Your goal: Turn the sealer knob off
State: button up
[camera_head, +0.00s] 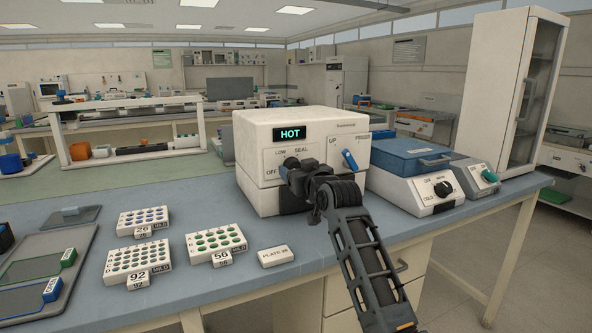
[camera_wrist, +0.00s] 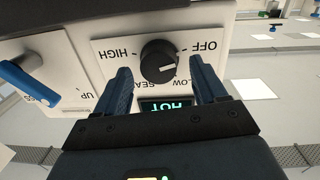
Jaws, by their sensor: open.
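The sealer (camera_head: 300,128) is a white box on the blue bench with a lit display (camera_head: 289,132) reading HOT. Its black round knob (camera_wrist: 158,58) sits on a panel marked OFF, LOW, SEAL and HIGH, upside down in the wrist view. A pale mark on the knob points rightward in that view, on the OFF and LOW side; its exact setting is unclear. My gripper (camera_wrist: 160,70) is open, one finger on each side of the knob, with gaps visible. In the head view, my gripper (camera_head: 299,178) covers part of the panel.
A blue lever (camera_head: 349,160) marked UP and PRESS is right of the knob. A blue-lidded device (camera_head: 412,158) and a smaller grey device (camera_head: 474,174) stand further right. White racks (camera_head: 215,241) and a PLATE label block (camera_head: 275,256) lie on the left bench.

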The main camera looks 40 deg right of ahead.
jog(key=v, duration=0.6)
jog(key=shift+s, duration=0.15)
jog(key=shift+f, duration=0.1)
dwell(0.3)
